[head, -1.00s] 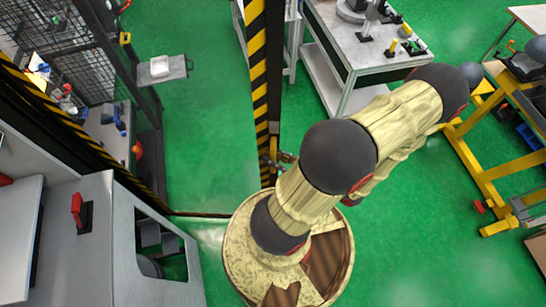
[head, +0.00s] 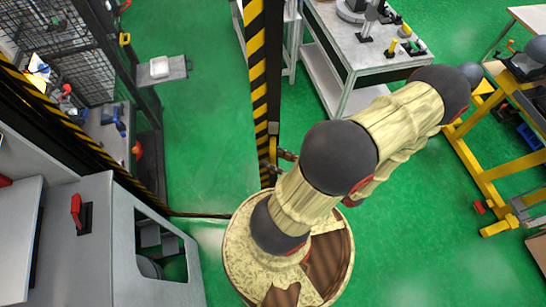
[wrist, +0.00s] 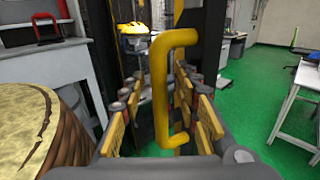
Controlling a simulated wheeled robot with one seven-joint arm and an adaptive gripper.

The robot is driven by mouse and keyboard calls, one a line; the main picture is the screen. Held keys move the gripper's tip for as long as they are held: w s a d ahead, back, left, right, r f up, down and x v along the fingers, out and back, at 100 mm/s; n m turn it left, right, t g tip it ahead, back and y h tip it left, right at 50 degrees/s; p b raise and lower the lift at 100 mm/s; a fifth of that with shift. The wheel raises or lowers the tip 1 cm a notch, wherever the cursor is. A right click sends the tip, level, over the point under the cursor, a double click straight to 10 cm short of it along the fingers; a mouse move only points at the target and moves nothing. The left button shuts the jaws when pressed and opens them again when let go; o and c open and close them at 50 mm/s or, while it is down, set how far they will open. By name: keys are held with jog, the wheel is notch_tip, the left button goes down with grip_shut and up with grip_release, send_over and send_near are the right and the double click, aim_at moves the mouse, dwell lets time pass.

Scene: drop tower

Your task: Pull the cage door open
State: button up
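The yellow D-shaped door handle (wrist: 160,90) stands upright in the middle of the wrist view. In the head view it is a small yellow piece (head: 272,150) low on a black-and-yellow striped upright (head: 257,75). My gripper (wrist: 163,110) is open, with one finger on each side of the handle's bar. A gap shows on the left of the bar; the right finger looks closer, and I cannot tell if it touches. In the head view my gripper (head: 286,156) is mostly hidden behind my arm. How far the door stands open is hard to tell.
A grey cabinet (head: 95,235) with a red handle (head: 77,210) stands at the left. A mesh cage side (head: 75,55) is at upper left. A grey workbench (head: 375,50) and a yellow stand (head: 475,165) are at the right. Green floor (head: 210,110) lies clear between.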

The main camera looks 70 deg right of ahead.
jog(key=s+a, duration=0.1)
jog(key=s, duration=1)
jog(key=shift+s, duration=0.4)
jog(key=shift+s, duration=0.1)
